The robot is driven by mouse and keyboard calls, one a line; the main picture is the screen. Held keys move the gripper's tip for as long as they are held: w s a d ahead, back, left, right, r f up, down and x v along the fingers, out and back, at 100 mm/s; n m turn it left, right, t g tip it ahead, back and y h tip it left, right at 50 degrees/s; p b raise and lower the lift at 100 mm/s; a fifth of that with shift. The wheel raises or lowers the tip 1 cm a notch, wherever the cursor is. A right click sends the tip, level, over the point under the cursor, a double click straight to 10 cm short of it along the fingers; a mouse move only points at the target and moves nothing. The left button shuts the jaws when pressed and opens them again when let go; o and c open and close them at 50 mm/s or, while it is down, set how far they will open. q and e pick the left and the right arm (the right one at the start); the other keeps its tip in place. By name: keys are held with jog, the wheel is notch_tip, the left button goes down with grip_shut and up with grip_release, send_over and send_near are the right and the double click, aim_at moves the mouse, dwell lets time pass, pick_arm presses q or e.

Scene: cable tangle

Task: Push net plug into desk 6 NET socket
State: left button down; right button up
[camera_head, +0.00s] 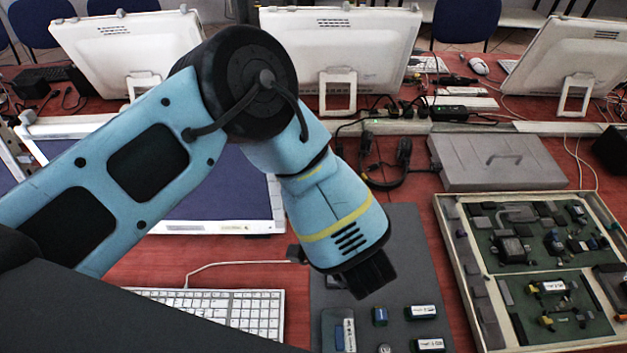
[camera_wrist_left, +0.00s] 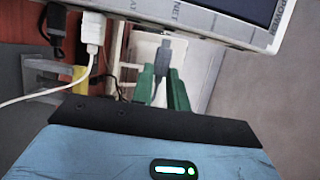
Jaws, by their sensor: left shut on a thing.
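My left gripper (camera_head: 368,278) is pointed down over the dark grey mat in the head view, its fingers seen from behind. In the left wrist view its green fingers (camera_wrist_left: 161,88) are shut on a grey plug (camera_wrist_left: 163,58), which points up the picture. A panel (camera_wrist_left: 210,22) with a pale edge lies beyond the plug tip, with a NET label (camera_wrist_left: 178,14) printed near it and a POWER label (camera_wrist_left: 285,18) to the right. The plug tip appears close below the panel edge; I cannot tell whether it touches. The socket opening is not visible. My right gripper is not in view.
A white plug (camera_wrist_left: 94,32) with a cable and a black plug (camera_wrist_left: 55,28) hang left of the grey plug. In the head view, a keyboard (camera_head: 225,310), a grey case (camera_head: 497,162) and a board tray (camera_head: 452,235) surround the mat (camera_head: 405,240). Monitors (camera_head: 345,45) stand behind.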

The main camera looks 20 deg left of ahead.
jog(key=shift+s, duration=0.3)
pick_arm(q)
jog(key=shift+s+a, duration=0.15)
jog(key=shift+a, duration=0.25)
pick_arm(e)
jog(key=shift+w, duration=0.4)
pick_arm(q)
jog(key=shift+s+a, duration=0.1)
jog(key=shift+a, duration=0.15)
jog(key=shift+s+a, duration=0.1)
jog(key=shift+a, duration=0.3)
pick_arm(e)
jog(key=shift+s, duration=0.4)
pick_arm(q)
jog(key=c, duration=1.3)
grip_release()
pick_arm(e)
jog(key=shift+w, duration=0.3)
